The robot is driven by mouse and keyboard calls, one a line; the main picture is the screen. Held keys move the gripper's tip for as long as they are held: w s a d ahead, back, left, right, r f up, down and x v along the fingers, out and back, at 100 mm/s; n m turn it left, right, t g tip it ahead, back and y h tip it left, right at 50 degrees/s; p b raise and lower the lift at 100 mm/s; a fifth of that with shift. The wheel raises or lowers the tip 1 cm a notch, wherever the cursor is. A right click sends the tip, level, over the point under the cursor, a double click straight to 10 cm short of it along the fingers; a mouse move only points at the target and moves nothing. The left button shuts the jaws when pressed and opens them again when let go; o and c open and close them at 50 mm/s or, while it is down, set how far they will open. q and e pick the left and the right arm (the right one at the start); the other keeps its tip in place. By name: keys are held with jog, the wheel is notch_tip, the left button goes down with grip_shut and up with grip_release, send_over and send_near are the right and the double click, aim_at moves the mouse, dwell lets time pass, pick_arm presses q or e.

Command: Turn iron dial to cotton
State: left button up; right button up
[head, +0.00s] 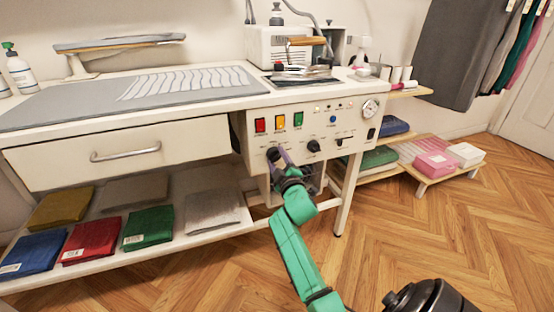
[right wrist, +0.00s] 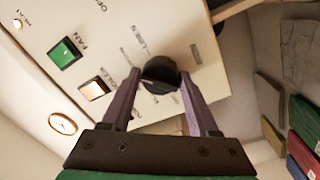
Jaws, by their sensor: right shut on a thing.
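The iron dial (head: 272,154) is a round black knob at the lower left of the white control panel (head: 347,122) on the ironing table. In the right wrist view the dial (right wrist: 160,72) sits between the two purple-grey fingers, with small fabric labels around it; "LINEN" is legible. I cannot read where its pointer stands. My right gripper (head: 280,157) is at the dial, shut on its sides; it also shows in the right wrist view (right wrist: 160,80). The fingers partly cover the dial in the head view. My left gripper is not in view.
Red, yellow and green switches (head: 279,121) sit above the dial. A second black knob (head: 313,146) is close on its right. A drawer handle (head: 125,152) juts out on the left. Folded cloths lie on the lower shelf (head: 170,240). The wooden floor (head: 430,230) is open at right.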

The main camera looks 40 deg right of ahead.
jog(key=shift+f, duration=0.35)
jog(key=o, duration=1.3)
jog(key=shift+r, duration=0.15)
jog(key=shift+s, duration=0.1)
jog(key=shift+s+a, duration=0.2)
jog(key=shift+s, duration=0.05)
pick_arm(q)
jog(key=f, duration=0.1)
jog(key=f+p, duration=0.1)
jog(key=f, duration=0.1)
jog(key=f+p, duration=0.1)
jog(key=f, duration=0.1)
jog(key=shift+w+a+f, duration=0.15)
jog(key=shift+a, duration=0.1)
pick_arm(e)
jog(key=v, duration=1.3)
jog(key=shift+s+a, duration=0.15)
jog(key=shift+s, duration=0.25)
